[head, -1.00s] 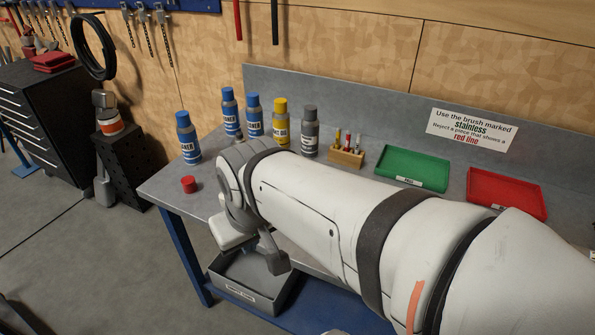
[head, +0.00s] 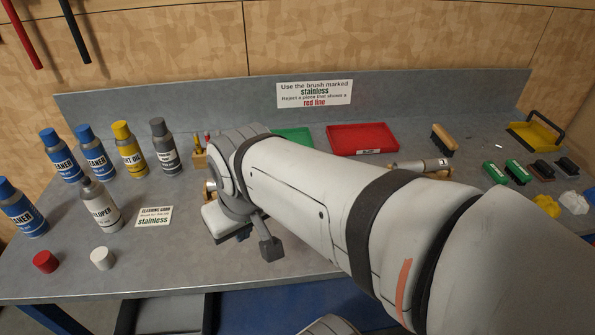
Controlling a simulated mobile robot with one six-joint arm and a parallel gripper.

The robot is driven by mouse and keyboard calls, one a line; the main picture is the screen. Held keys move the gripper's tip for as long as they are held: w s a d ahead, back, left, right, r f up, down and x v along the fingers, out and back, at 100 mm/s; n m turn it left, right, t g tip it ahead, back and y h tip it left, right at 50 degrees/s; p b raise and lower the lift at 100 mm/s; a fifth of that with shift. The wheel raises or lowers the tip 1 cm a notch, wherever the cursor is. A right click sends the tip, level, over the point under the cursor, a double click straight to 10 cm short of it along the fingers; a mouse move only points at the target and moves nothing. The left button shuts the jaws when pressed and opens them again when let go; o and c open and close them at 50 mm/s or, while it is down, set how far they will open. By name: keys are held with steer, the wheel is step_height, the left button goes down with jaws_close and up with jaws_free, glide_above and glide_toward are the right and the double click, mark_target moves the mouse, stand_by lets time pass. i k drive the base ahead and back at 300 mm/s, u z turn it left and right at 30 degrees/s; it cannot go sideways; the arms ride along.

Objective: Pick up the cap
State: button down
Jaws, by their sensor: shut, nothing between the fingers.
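Two caps rest on the near left part of the grey workbench (head: 330,265). One is a red cap (head: 45,262); the other is a white cap (head: 102,258) to its right, apart from it. The white developer bottle (head: 101,206) stands behind them. My gripper (head: 250,240) is right of both caps, in mid-picture, clear of them. It is shut and empty; my wrist and arm hide part of it.
Blue-capped cleaner bottles (head: 63,158), a yellow bottle (head: 130,150) and a grey bottle (head: 165,148) stand behind the caps. A printed card (head: 154,216) lies right of the developer bottle. Green (head: 293,137) and red (head: 362,139) trays sit at the back. My arm hides the middle.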

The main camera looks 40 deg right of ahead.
mark_target(45, 262)
steer(key=z, duration=3.05)
steer(key=k, duration=2.65)
steer(key=u, duration=2.05)
